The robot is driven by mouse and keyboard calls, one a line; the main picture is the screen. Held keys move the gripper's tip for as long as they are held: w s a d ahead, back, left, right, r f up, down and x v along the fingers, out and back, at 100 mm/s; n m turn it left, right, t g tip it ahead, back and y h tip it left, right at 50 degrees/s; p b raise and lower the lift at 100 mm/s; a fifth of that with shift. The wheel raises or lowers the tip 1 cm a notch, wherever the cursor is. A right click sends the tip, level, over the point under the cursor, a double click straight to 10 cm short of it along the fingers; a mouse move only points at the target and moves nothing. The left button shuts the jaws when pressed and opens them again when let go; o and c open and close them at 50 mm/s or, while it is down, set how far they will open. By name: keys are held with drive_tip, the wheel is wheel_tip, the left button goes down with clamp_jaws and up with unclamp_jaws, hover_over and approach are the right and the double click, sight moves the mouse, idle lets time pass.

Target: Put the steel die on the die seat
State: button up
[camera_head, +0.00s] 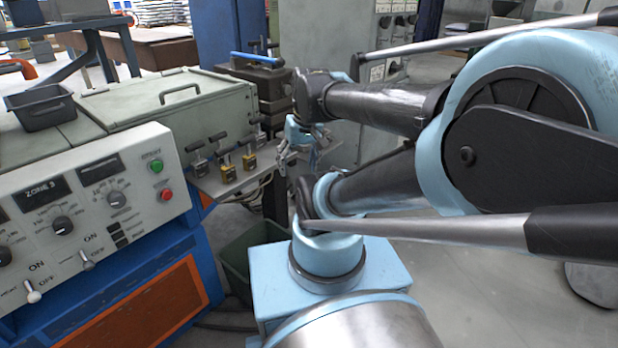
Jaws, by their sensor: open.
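My gripper (297,158) is at the end of my light-blue and dark arm, near the middle of the picture. It is open, hangs beside the right end of a grey metal shelf (215,188), and I see nothing between its fingers. A dark block-like fixture (262,92) with a blue handle bar stands behind the shelf, partly behind my arm. I cannot make out a steel die or clearly identify the die seat; either may be small or hidden by my arm.
A control panel (110,200) with knobs and a lidded green-grey box (165,105) fill the left. A dark tray (40,106) sits on the box's left. A green bin (236,262) stands below. Open floor lies right.

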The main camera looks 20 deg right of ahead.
drive_tip(key=shift+m+h, duration=0.5)
drive_tip(key=s+d+f, duration=0.2)
drive_tip(key=s+f, duration=0.1)
drive_tip(key=shift+s+d+f, duration=0.1)
drive_tip(key=shift+s+d, duration=0.15)
drive_tip(key=shift+d, duration=0.1)
drive_tip(key=shift+w+f+g, duration=0.2)
drive_tip(key=shift+w+g, duration=0.1)
drive_tip(key=shift+w, duration=0.15)
